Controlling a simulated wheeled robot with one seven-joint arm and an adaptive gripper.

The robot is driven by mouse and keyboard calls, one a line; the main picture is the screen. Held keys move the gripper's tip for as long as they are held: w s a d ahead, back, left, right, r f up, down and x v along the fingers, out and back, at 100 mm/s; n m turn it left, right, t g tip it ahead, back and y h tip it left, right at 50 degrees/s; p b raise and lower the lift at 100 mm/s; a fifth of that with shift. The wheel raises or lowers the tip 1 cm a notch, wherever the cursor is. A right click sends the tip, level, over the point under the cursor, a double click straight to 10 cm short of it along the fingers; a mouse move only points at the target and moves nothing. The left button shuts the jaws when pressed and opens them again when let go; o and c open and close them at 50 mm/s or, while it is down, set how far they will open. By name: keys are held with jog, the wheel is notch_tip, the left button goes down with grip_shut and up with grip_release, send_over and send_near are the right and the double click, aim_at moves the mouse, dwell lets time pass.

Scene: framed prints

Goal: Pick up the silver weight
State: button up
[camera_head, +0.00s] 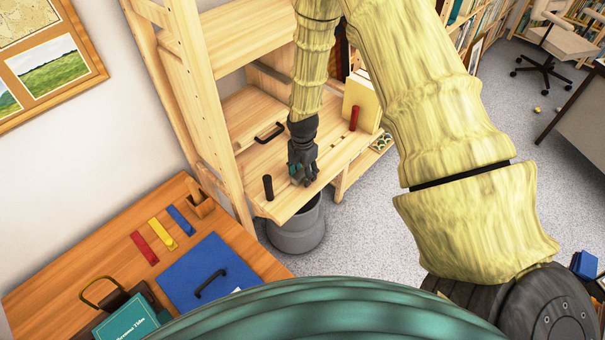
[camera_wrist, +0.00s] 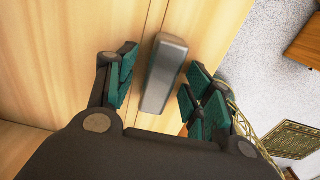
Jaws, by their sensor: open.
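The silver weight (camera_wrist: 163,75) is a smooth grey block with rounded edges in the wrist view. It lies on the pale wooden board (camera_wrist: 85,50), across a seam or edge of the wood. My gripper (camera_wrist: 160,84) is open, with its green-padded fingers on either side of the weight. In the head view my gripper (camera_head: 303,172) points down over the wooden shelf board (camera_head: 290,200). The weight cannot be made out there, as my gripper covers that spot.
A black cylinder (camera_head: 268,187) stands left of my gripper, and a red cylinder (camera_head: 354,117) and yellow binders (camera_head: 361,98) stand to the right. A shelf upright (camera_head: 215,110) rises at the left. A grey bin (camera_head: 297,232) is below the board.

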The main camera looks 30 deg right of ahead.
jog(key=shift+c, duration=0.2)
jog(key=c, duration=1)
grip_shut()
jog(key=shift+r, duration=0.1)
